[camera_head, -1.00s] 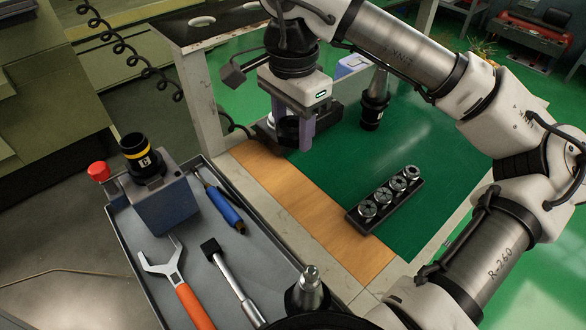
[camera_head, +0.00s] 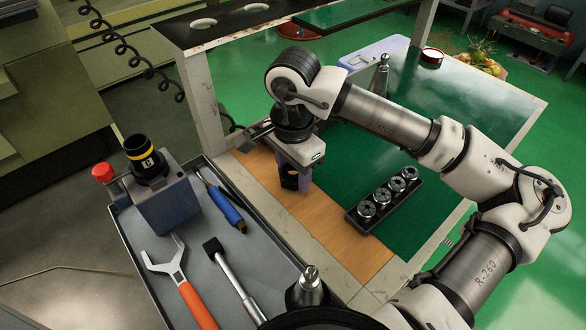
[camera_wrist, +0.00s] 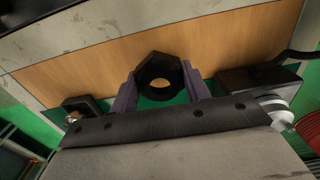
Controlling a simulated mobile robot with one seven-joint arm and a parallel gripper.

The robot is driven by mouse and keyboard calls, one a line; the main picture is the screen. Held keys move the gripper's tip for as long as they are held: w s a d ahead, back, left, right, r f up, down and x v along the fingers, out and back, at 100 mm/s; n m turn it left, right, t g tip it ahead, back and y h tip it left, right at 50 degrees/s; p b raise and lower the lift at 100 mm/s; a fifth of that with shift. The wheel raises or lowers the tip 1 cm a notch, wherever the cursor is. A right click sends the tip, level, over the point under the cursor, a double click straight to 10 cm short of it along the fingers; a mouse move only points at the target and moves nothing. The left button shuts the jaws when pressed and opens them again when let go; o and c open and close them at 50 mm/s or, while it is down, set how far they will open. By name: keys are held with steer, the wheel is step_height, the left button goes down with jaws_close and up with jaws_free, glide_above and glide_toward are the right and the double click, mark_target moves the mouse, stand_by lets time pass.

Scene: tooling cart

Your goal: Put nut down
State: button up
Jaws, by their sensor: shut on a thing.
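My gripper (camera_head: 295,181) is shut on the black nut (camera_head: 290,181), which sits between its two purple fingers. In the head view the gripper hangs over the wooden strip (camera_head: 328,215) along the near edge of the green-topped table. The wrist view shows the nut (camera_wrist: 160,73) as a black hexagonal ring, its hole facing the camera, with a finger on each side. Wood shows through the hole. I cannot tell whether the nut touches the wood.
A black rack (camera_head: 384,201) with several metal collets stands right of the gripper. A grey tray (camera_head: 262,262) in front holds a blue-handled tool (camera_head: 226,208), an orange-handled wrench (camera_head: 191,297) and a tool-holder block (camera_head: 166,205). The wooden strip near the rack is bare.

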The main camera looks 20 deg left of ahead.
mark_target(293, 170)
steer(key=shift+f+b, duration=0.6)
steer(key=shift+b, duration=0.4)
steer(key=o, duration=1.3)
steer(key=shift+f, duration=0.1)
steer(key=shift+s, duration=0.1)
steer(key=shift+s, duration=0.1)
step_height(293, 170, up, 2)
steer(key=shift+d+p, duration=0.15)
steer(key=shift+p, duration=0.95)
step_height(293, 170, up, 11)
steer(key=b, duration=0.1)
steer(key=shift+w+r, duration=0.2)
